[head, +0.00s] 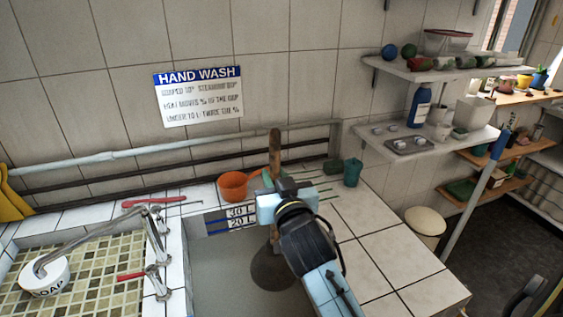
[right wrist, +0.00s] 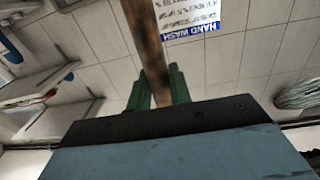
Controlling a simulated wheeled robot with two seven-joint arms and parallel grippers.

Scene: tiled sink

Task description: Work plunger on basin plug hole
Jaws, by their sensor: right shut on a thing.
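My right gripper (head: 274,190) is shut on the wooden handle of the plunger (head: 274,148). The handle stands nearly upright, its top above the gripper. The plunger's dark round cup (head: 272,268) is low in the basin (head: 218,265), partly behind my right arm. In the right wrist view the handle (right wrist: 149,40) runs between the green fingers (right wrist: 160,88). The plug hole is not visible, and I cannot tell whether the cup covers it. My left gripper is not in view.
A tap (head: 95,232) with red levers is at the basin's left, beside a tiled area with a white soap pot (head: 45,276). An orange pan (head: 234,186) and a green cup (head: 352,172) stand on the back ledge. White tiles (head: 395,250) at right are clear.

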